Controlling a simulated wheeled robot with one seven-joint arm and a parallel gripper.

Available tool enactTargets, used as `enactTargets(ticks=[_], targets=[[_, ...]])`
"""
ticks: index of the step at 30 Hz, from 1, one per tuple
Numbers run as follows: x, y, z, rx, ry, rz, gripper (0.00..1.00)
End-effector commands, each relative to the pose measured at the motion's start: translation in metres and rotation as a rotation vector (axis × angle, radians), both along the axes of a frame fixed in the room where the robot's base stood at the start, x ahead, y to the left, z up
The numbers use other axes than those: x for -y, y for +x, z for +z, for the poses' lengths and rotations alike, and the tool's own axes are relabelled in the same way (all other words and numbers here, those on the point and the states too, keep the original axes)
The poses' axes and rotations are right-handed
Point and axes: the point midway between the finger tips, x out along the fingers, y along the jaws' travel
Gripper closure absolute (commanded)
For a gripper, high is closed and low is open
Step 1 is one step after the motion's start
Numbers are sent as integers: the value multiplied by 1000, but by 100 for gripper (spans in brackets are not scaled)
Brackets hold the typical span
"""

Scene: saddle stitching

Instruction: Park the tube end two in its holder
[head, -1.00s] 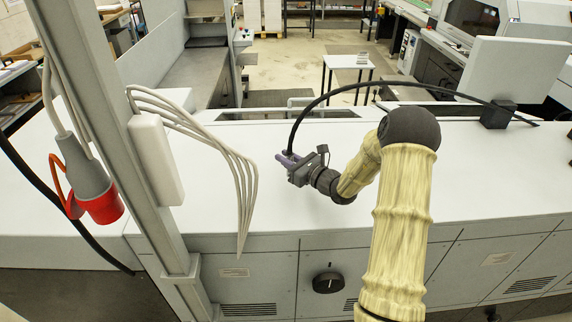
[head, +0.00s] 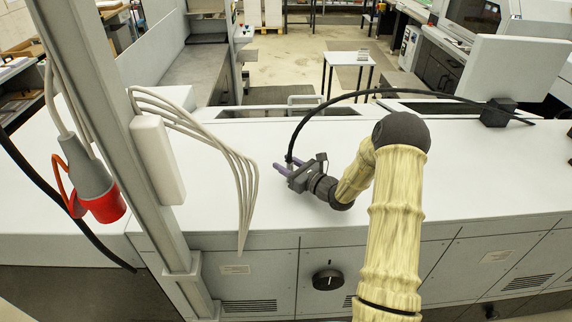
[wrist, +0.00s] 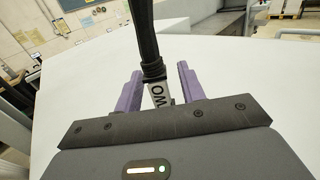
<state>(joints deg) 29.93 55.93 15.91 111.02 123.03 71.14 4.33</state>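The black tube (head: 299,132) arcs from a dark block (head: 497,113) on the right across the white machine top, down to my gripper (head: 282,165). In the wrist view the tube (wrist: 147,35) comes down to its end, a dark collar (wrist: 153,71). A pale label (wrist: 159,95) with dark letters, partly hidden, shows just below the collar. My gripper's purple fingers (wrist: 159,72) stand apart, one on each side of the tube end, with a gap on both sides. The gripper body hides what lies under the label, so I cannot make out a holder there.
A grey post (head: 120,130) with a white box (head: 157,160) and hanging pale cables (head: 240,185) stands to the left. A red-and-grey plug (head: 98,195) hangs left of the post.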

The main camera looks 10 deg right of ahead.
Motion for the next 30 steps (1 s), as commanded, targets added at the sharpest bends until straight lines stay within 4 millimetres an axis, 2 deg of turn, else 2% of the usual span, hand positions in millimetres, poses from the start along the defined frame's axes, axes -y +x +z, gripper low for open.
enactTargets(ticks=[8, 24, 30], targets=[[4, -4, 1, 0, -1, -2, 60], [59, -86, 0, 0, -1, -3, 60], [66, -100, 2, -1, 0, 0, 60]])
